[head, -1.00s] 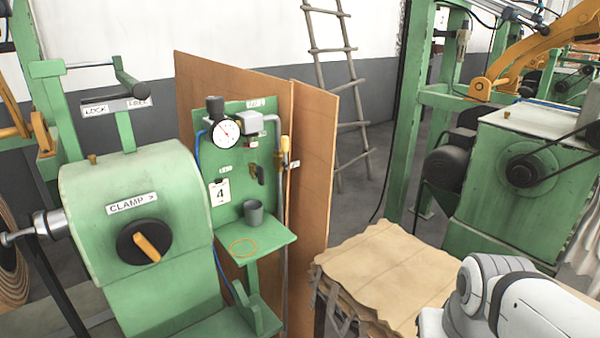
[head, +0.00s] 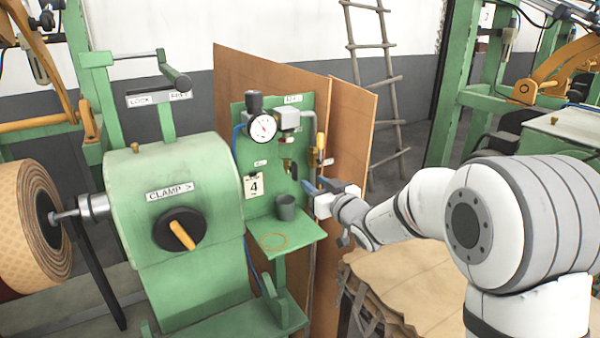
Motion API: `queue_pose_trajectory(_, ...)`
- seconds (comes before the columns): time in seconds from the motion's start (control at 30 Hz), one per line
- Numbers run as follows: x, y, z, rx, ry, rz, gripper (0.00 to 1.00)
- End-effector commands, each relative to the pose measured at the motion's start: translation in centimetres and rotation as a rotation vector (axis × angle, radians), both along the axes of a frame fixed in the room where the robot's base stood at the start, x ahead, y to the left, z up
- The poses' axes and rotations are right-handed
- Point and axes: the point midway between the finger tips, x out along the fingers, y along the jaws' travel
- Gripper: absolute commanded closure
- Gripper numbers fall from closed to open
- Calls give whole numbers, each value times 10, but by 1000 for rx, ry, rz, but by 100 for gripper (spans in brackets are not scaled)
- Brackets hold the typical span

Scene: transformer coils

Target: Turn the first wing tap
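A green panel (head: 243,160) carries a small tap with a dark handle and brass body (head: 291,168), below the gauge on the right side. Its handle is small, and I cannot read its angle surely. A yellow-handled part (head: 320,143) stands upright at the panel's right edge. No label I can read marks a tap as the first. My gripper (head: 310,187) is at the panel's right edge, just right of and slightly below the dark-handled tap in the picture. I cannot tell whether it touches anything, and its finger gap is not clear.
The pressure gauge (head: 263,128) is above. A green clamp machine (head: 140,215) stands left. Brown sheets (head: 420,275) lie under my arm.

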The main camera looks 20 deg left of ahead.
Motion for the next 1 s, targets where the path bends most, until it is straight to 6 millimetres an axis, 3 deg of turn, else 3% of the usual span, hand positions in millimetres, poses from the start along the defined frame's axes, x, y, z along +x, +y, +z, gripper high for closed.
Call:
queue_pose_trajectory(0.17, 7, 19, 1, 17, -12, 27, 66)
queue_pose_trajectory(0.5, 41, 57, 2, 16, -12, 24, 66)
queue_pose_trajectory(0.93, 48, 67, 1, 15, -10, 23, 66)
queue_pose_trajectory(1.0, 48, 67, 1, 15, -10, 23, 72)
